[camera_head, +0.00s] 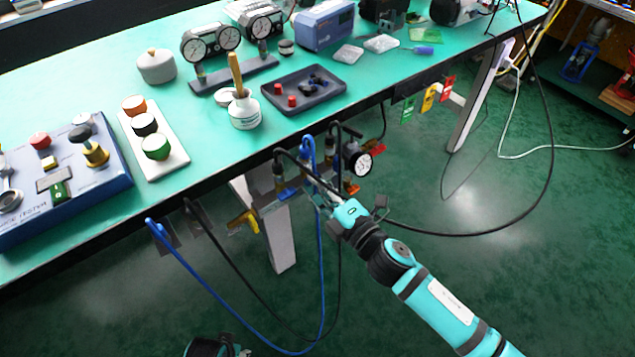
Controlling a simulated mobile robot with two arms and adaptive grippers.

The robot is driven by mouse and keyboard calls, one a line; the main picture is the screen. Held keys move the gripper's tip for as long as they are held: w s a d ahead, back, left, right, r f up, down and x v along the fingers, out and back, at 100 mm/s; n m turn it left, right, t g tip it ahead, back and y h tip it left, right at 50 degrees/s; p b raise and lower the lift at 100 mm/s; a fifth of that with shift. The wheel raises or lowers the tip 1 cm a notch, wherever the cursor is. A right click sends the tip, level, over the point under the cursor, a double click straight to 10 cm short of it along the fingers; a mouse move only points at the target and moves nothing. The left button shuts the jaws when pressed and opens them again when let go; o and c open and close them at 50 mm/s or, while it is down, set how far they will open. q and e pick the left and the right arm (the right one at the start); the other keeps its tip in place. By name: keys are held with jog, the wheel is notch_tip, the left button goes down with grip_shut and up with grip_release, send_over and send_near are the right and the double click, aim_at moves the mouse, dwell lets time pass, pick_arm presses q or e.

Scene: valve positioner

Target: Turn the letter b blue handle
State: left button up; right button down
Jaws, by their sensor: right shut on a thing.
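A valve assembly with hoses and a round dial gauge (357,163) hangs below the front edge of the teal bench. A blue handle (288,191) shows on its left part, just left of my right gripper's fingers. My right gripper (315,187) reaches in from the lower right and is shut at the assembly, on what looks like a blue handle. The fingers and fittings hide the exact contact. The letter labels are too small to read.
A yellow handle (243,222), a red handle (377,149) and an orange one (352,188) are close by. A blue hose (320,260) and black hoses loop below the bench. A bench leg (280,240) stands behind.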

dwell(0.5)
jog(key=c, duration=1.4)
grip_release()
jog(key=v, duration=1.2)
